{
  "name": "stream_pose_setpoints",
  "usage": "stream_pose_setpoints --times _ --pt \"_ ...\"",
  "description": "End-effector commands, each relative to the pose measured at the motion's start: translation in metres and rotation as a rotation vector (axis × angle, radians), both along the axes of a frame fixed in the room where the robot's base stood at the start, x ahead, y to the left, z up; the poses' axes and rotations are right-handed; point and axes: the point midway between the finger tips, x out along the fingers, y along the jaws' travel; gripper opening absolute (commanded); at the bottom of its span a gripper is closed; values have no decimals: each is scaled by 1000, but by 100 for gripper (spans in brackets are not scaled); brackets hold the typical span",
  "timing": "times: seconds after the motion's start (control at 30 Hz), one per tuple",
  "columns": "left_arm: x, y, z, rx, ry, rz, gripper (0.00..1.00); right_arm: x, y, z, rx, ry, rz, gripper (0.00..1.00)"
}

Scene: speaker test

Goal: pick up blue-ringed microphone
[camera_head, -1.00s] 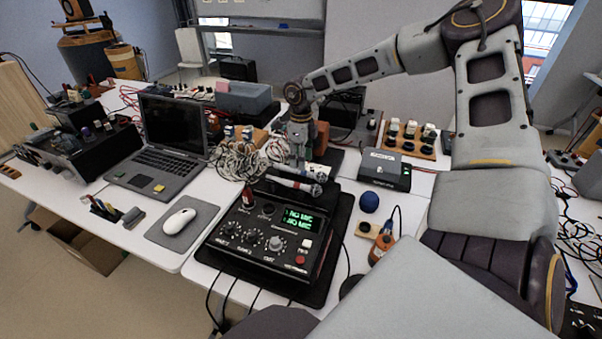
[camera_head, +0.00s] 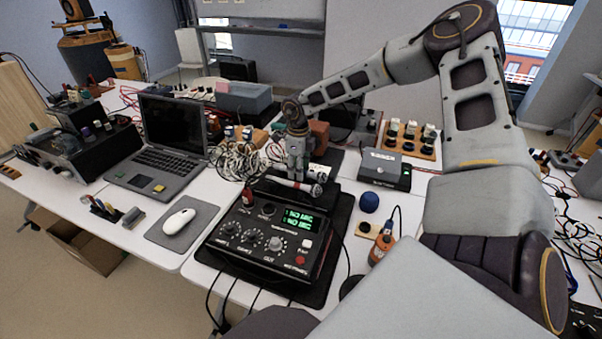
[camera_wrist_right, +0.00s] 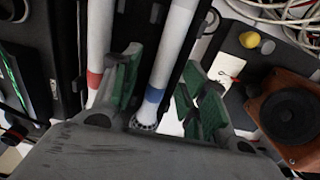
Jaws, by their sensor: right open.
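The blue-ringed microphone (camera_wrist_right: 155,95) has a pale handle and a dark mesh head. In the right wrist view it lies between the green-padded fingers of my right gripper (camera_wrist_right: 160,80). A gap shows on each side and the jaws are open. A red-ringed microphone (camera_wrist_right: 94,80) lies parallel to it, just outside the left finger. In the head view my right gripper (camera_head: 297,176) points down over the microphones behind the mixer. There it hides most of both handles, and the ring colours are hard to make out. My left gripper is not in view.
The black mixer (camera_head: 262,240) with a green display stands in front of the microphones. A brown speaker (camera_wrist_right: 291,115) is close to the right finger.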

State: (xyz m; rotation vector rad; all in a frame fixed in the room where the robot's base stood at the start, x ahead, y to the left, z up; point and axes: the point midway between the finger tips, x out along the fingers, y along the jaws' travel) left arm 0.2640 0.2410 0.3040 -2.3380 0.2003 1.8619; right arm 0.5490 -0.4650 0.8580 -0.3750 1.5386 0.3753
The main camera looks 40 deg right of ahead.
Motion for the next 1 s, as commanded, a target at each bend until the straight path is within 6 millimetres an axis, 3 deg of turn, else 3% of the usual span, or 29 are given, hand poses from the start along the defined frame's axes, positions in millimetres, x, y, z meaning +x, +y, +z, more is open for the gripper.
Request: stream_pose_setpoints --times 0.63,0.93,1.0 --pt "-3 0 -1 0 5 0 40 0 0 -7 0 -1 -1 42" --pt "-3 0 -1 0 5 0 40 0 0 -7 1 0 0 4" --pt "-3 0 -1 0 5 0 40 0 0 -7 1 0 -1 0"
